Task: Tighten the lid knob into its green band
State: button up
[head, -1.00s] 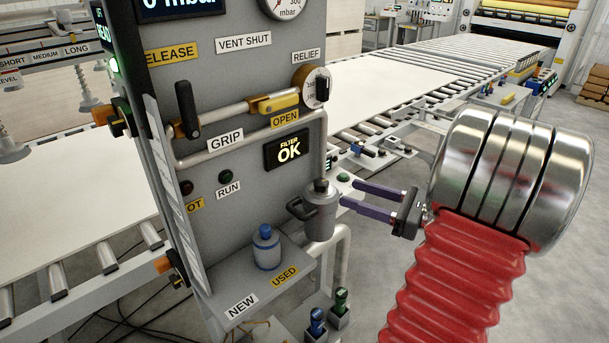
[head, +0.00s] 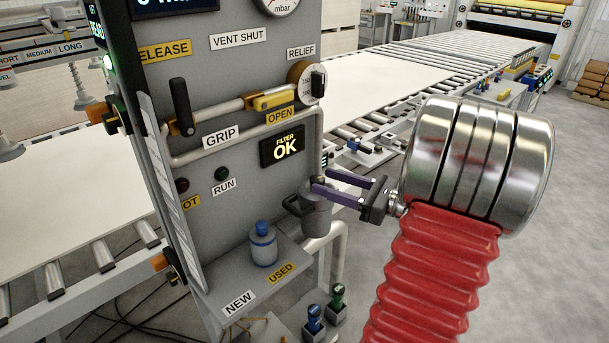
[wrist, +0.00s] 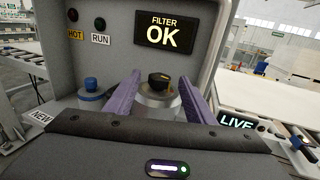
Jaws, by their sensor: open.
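The grey filter canister (head: 316,218) hangs at the panel's lower right side, with a side handle. Its lid knob is black with a yellow mark and shows in the wrist view (wrist: 159,80), on top of the pale round lid. My gripper (head: 323,181) is open, its two purple fingers reaching left over the canister's top. In the wrist view the fingers (wrist: 158,78) stand on either side of the knob, with gaps visible. In the head view the fingers partly hide the lid and knob. I cannot make out a green band.
The filter display (head: 283,149) above reads OK. A grey pipe (head: 334,240) runs beside the canister.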

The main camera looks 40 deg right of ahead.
aim_at(304, 182)
jog(key=x, duration=0.7)
jog(key=shift+w+a, duration=0.15)
jog(key=shift+w, duration=0.05)
jog(key=shift+c, duration=0.5)
jog(key=c, duration=1)
